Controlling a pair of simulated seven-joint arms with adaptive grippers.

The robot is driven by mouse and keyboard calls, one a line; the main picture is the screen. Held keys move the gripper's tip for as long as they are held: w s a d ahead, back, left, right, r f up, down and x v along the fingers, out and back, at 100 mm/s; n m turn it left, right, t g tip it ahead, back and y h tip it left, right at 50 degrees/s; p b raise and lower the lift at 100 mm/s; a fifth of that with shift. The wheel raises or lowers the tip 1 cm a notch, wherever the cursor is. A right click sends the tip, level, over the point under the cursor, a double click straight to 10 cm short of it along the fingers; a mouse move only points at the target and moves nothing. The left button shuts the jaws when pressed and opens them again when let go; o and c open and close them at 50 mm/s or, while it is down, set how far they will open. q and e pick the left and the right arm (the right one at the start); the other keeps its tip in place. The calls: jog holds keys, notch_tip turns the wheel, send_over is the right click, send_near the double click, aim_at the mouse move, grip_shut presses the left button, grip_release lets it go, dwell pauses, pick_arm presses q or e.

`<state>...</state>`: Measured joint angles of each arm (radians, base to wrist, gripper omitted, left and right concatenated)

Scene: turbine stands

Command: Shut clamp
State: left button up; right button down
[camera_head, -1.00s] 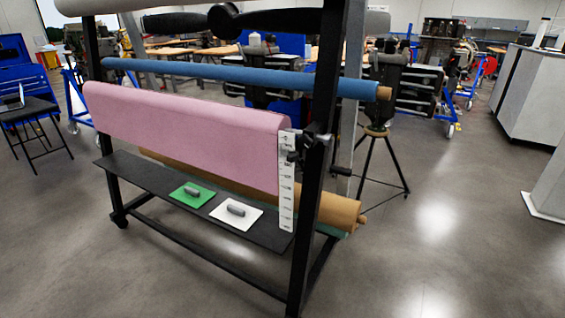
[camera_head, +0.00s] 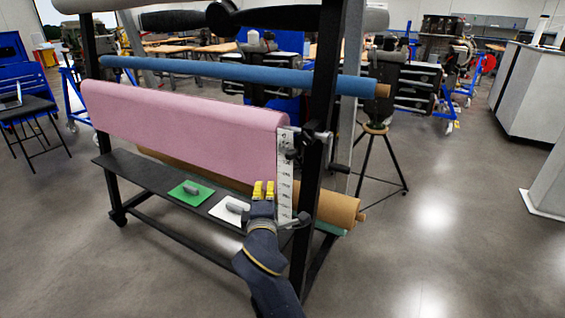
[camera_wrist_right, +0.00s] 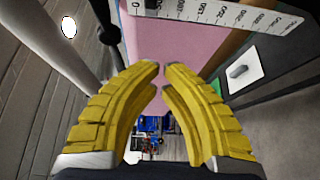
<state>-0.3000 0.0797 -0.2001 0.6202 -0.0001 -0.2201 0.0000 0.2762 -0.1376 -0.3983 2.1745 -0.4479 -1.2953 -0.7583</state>
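A dark clamp (camera_head: 293,154) sits at the upper end of the white ruler strip (camera_head: 285,185), beside the front post of the roll rack. A black round knob (camera_wrist_right: 108,34), which may be part of it, shows at the upper left of the right wrist view. My right gripper (camera_head: 263,188) has yellow fingers and is below and left of the clamp, in front of the pink roll's lower edge. In the wrist view its fingertips (camera_wrist_right: 162,68) are close together with a narrow gap and nothing between them. My left gripper is out of view.
The rack carries a pink sheet roll (camera_head: 185,120), a blue roll (camera_head: 230,76) and a tan roll (camera_head: 338,209). A dark shelf (camera_head: 135,173) holds a green plate (camera_head: 191,193) and a white plate (camera_head: 228,210). The post (camera_head: 313,180) stands close right of my gripper.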

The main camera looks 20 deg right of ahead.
notch_tip(320, 180, up, 2)
send_near(286, 152)
jog(key=w+a+f, duration=0.1)
jog(key=w, duration=0.5)
jog(key=shift+w+d+f, duration=0.15)
jog(key=shift+w+d, duration=0.3)
jog(key=shift+d, duration=0.05)
